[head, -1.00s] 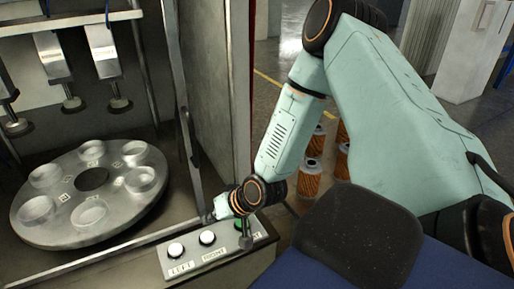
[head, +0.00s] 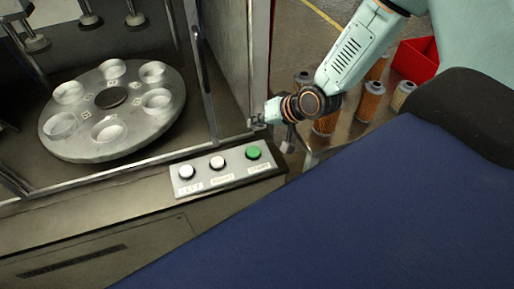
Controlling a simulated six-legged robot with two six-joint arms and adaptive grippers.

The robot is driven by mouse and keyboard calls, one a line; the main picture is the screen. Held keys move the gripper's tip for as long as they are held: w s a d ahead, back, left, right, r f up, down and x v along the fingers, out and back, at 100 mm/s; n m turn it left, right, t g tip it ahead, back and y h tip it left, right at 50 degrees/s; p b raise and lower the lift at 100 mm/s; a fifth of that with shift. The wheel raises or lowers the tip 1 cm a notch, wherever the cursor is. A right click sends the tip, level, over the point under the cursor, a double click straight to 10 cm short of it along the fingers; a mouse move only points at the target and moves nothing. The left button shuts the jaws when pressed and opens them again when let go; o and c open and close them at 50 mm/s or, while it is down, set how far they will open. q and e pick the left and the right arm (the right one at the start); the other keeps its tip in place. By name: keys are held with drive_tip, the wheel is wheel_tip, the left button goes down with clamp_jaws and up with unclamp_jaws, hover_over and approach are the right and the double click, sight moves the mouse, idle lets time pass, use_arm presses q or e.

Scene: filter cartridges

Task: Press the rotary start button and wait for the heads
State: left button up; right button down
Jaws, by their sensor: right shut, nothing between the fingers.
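The button panel (head: 228,168) sits on the front ledge of the machine. It has a white button (head: 186,172) at left, a second white button (head: 217,164) in the middle and a green button (head: 253,153) at right. The labels under them are too blurred to read surely. My right gripper (head: 257,122) is shut and empty, just behind the green button and apart from it in the picture. The round turntable (head: 112,98) holds several clear cups. Heads (head: 36,43) hang above its far side, apart from the cups. My left gripper is out of view.
Orange filter cartridges (head: 370,102) stand on a surface behind my right arm, near a red bin (head: 415,62). The machine's door frame and handle (head: 205,75) rise left of my right gripper. A blue surface (head: 330,215) fills the lower right.

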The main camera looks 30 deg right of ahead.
drive_tip(key=b, duration=0.7)
hover_over(256, 152)
wheel_tip(256, 152, down, 8)
drive_tip(key=shift+w+a+r, duration=0.1)
drive_tip(key=shift+f+b, duration=0.55)
drive_tip(key=shift+b, duration=0.1)
drive_tip(key=shift+f, duration=0.1)
idle(0.7)
